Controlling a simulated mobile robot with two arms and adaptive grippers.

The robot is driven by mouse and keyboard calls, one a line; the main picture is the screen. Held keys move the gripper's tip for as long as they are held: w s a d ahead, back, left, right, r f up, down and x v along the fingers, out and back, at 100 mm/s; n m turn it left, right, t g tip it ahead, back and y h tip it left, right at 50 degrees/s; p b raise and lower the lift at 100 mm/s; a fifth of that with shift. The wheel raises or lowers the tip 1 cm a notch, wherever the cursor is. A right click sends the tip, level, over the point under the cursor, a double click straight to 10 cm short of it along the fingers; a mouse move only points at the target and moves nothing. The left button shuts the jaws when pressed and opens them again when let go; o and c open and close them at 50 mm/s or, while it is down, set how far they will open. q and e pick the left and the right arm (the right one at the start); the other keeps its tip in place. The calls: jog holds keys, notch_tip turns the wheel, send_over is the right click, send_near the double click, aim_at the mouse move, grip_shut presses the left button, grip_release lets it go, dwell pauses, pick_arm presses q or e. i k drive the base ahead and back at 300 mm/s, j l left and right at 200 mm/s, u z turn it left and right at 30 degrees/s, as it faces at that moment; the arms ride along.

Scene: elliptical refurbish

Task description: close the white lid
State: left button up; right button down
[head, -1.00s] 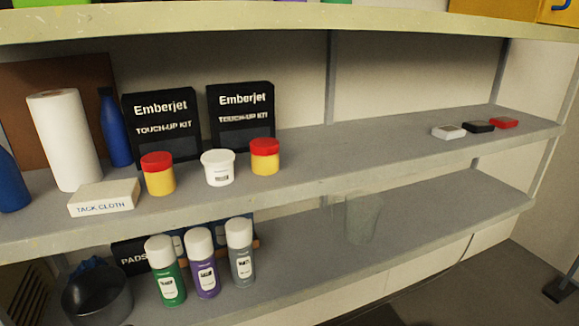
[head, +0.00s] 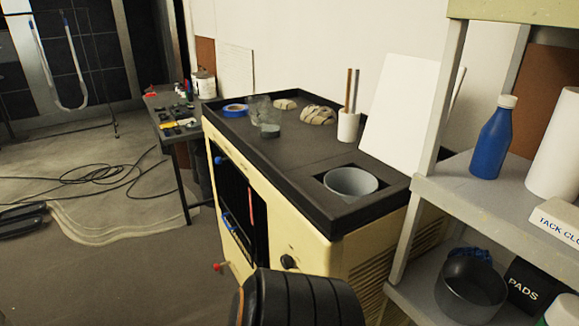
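A flat white panel (head: 403,114) stands tilted up at the right rear of a cream cart (head: 300,256) with a dark top. It may be the white lid; I cannot tell whether it is hinged or just leaning. In front of it, a grey round bowl (head: 351,184) sits in a square opening in the cart top. The opening is uncovered. A dark ribbed part at the bottom centre looks like part of my arm.
Shelving (head: 484,208) stands close to the cart's right, holding a blue bottle (head: 493,140) and a dark pot (head: 470,290). A white cup (head: 348,126) with sticks and blue tape (head: 235,110) sit on the cart. Cables (head: 70,175) lie on open floor at left.

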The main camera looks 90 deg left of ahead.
aim_at(394, 133)
jog(key=u, duration=2.7)
